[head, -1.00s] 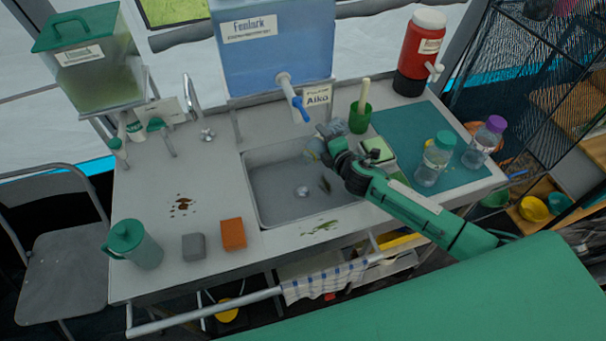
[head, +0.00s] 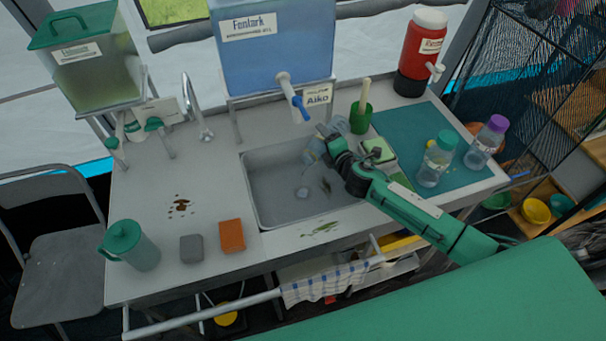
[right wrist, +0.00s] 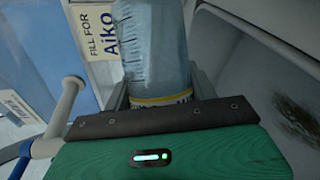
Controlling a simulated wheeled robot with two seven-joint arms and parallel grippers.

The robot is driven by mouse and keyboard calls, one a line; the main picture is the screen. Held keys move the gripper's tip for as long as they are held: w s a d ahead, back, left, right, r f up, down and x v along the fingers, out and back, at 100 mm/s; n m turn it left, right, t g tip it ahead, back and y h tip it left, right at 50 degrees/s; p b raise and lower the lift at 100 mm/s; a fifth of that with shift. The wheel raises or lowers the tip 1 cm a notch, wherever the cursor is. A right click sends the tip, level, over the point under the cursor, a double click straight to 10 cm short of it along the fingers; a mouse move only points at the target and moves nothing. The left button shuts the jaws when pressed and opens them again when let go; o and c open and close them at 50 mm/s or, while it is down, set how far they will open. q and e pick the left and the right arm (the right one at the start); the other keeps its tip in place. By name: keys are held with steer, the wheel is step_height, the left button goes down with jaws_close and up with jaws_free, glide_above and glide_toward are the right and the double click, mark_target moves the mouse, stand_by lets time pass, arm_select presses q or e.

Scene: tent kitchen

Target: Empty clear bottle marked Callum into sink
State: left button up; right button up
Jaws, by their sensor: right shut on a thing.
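My right gripper (head: 330,140) is shut on a clear bottle (head: 312,152) at the right rear of the sink (head: 270,195). In the right wrist view the bottle (right wrist: 158,45) stands between the two fingers (right wrist: 160,92), with dark measuring marks and a yellow-edged label, whose name I cannot read. In the head view the bottle looks tilted and is partly hidden by the gripper; its mouth cannot be made out. The grey sink basin holds small dark bits near its drain. My left gripper is not in view.
A blue water tank (head: 275,50) with a tap stands behind the sink, beside an Aiko sign (head: 318,95). A green cup (head: 360,118) stands close right of the gripper.

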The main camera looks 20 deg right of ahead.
steer(key=shift+s+a+r+n+t+b, duration=0.1)
steer(key=shift+a+r+n+t+b, duration=0.1)
steer(key=shift+r+n+b, duration=0.15)
steer(key=shift+s+a+r+n+t+b, duration=0.1)
steer(key=shift+r+n+t+b, duration=0.15)
steer(key=shift+r+n, duration=0.1)
stand_by(0.8)
